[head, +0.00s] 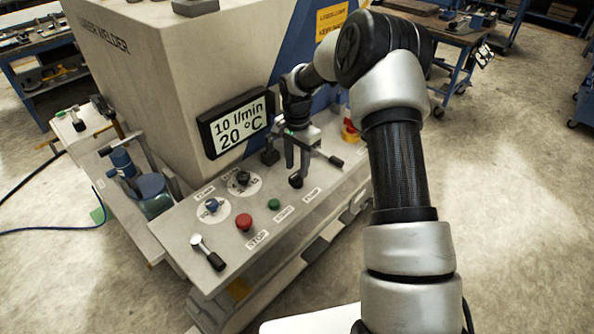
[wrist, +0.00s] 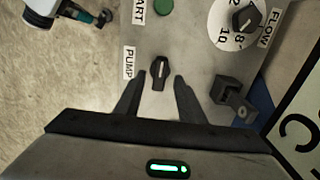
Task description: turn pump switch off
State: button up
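The pump switch (wrist: 160,73) is a small black knob with a pale pointer line, beside the label PUMP. The line runs roughly up and down in the wrist view. The switch also shows in the head view (head: 296,181), just below my gripper (head: 298,165). In the wrist view my gripper (wrist: 160,80) is open, with one dark finger on each side of the knob. A gap shows on both sides, so the fingers do not appear to touch it. I cannot tell the fingertips' exact height above the panel.
The display (head: 237,124) reads 10 l/min and 20 °C. A green button (head: 274,204), a red stop button (head: 244,221), two dial knobs (head: 243,178) and a black-handled lever (head: 208,252) share the panel. A black block (wrist: 233,97) stands close right of my fingers.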

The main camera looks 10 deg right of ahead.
aim_at(297, 173)
jog(key=shift+f, duration=1.55)
jog(key=shift+c, duration=0.2)
grip_shut()
jog(key=shift+n, duration=0.3)
jog(key=n+b, duration=0.2)
jog(key=n, duration=0.1)
jog(key=shift+f+n, duration=0.1)
jog(key=shift+n, duration=0.2)
jog(key=n+b, duration=0.1)
jog(key=n, duration=0.3)
jog(key=shift+n, duration=0.3)
jog(key=n+b, duration=0.1)
jog(key=n, duration=0.8)
